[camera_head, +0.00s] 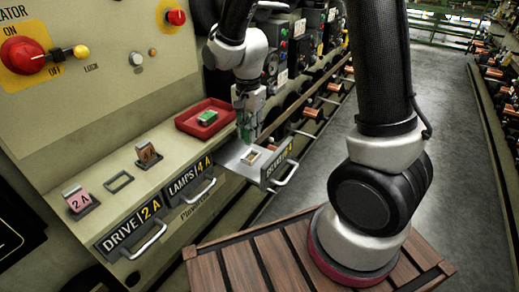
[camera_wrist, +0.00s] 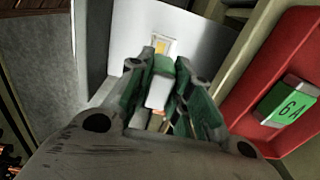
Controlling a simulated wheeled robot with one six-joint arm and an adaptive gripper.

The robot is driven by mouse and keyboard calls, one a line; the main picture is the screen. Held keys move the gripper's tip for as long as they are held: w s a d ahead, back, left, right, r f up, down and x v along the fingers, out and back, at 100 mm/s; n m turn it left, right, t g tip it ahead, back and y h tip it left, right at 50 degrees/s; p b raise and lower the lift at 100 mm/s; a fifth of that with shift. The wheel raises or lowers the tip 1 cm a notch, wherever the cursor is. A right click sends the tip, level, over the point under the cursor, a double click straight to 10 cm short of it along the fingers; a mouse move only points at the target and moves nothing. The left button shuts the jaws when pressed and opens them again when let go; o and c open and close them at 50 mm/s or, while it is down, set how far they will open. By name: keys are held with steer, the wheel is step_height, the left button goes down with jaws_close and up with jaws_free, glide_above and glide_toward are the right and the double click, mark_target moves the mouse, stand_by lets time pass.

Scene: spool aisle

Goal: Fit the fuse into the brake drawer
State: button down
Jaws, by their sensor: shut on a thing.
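My gripper (camera_head: 246,128) is over the pulled-out brake drawer (camera_head: 233,160) in the head view. In the wrist view my gripper (camera_wrist: 166,62) is shut on a fuse (camera_wrist: 158,93) with a white body and a green part. The fuse is mostly hidden by the fingers in the head view. The drawer's pale top (camera_wrist: 128,20) shows ahead of the fingers, with a small framed socket (camera_wrist: 161,46) in it. The socket also shows in the head view (camera_head: 250,157), just below the fingertips. I cannot tell whether the fuse touches it.
A red tray (camera_head: 182,124) with a green fuse (camera_head: 208,117), marked 6A in the wrist view (camera_wrist: 288,103), lies beside the drawer.

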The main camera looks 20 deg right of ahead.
step_height(320, 180, down, 7)
steer(key=shift+r, duration=0.1)
stand_by(0.4)
steer(key=c, duration=1.3)
jaws_free()
step_height(320, 180, up, 12)
steer(key=shift+r, duration=0.1)
steer(key=s+d+r+n+t, duration=0.1)
steer(key=s+d+r+n, duration=0.2)
steer(key=s+d+r, duration=0.2)
steer(key=s+d+r+n+t, duration=0.1)
steer(key=s+d+r+n, duration=0.3)
steer(key=s, duration=0.3)
steer(key=s+d+r+n+t, duration=0.2)
steer(key=s+d+r+n, duration=0.1)
steer(key=s+d+r, duration=0.3)
steer(key=shift+s+d+n, duration=0.1)
steer(key=shift+s+n, duration=0.3)
